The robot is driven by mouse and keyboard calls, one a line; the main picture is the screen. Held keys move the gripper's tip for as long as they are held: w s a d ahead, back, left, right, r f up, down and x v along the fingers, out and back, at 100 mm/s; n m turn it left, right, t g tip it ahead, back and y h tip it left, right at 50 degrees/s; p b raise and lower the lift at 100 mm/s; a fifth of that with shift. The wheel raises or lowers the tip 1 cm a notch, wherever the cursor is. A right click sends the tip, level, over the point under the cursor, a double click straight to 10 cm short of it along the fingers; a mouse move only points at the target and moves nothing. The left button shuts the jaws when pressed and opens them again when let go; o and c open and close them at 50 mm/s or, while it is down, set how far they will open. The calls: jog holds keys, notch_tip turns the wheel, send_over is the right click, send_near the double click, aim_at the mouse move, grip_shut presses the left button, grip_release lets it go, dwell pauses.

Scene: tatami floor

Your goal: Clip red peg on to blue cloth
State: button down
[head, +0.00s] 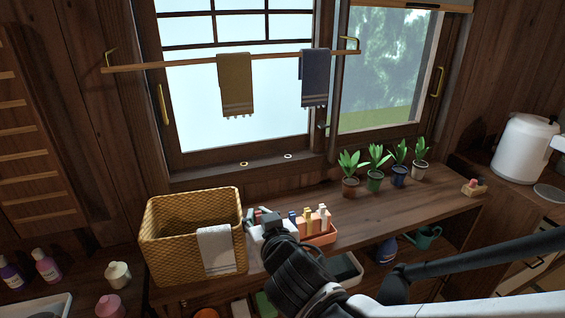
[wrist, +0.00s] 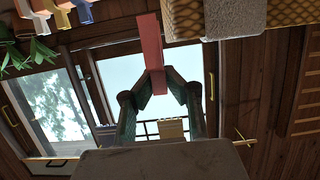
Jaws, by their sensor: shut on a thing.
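The red peg (wrist: 151,45) is held between the fingertips of my gripper (wrist: 158,85) in the wrist view. In the head view my gripper (head: 262,220) is low over the wooden counter, between the wicker basket and the peg tray; the peg is hard to make out there. The blue cloth (head: 315,80) hangs over the right part of a wooden rod (head: 180,63) in front of the window, well above and to the right of my gripper. The peg and the blue cloth are apart.
A mustard cloth (head: 236,85) hangs left of the blue one. The wicker basket (head: 175,235) with a white cloth (head: 216,250) over its rim stands left of my gripper. An orange tray (head: 320,239) holds several pegs to the right. Potted plants (head: 375,170) line the sill side.

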aim_at(259, 213)
jog(key=shift+r+p, duration=1.9)
jog(key=shift+r, duration=0.45)
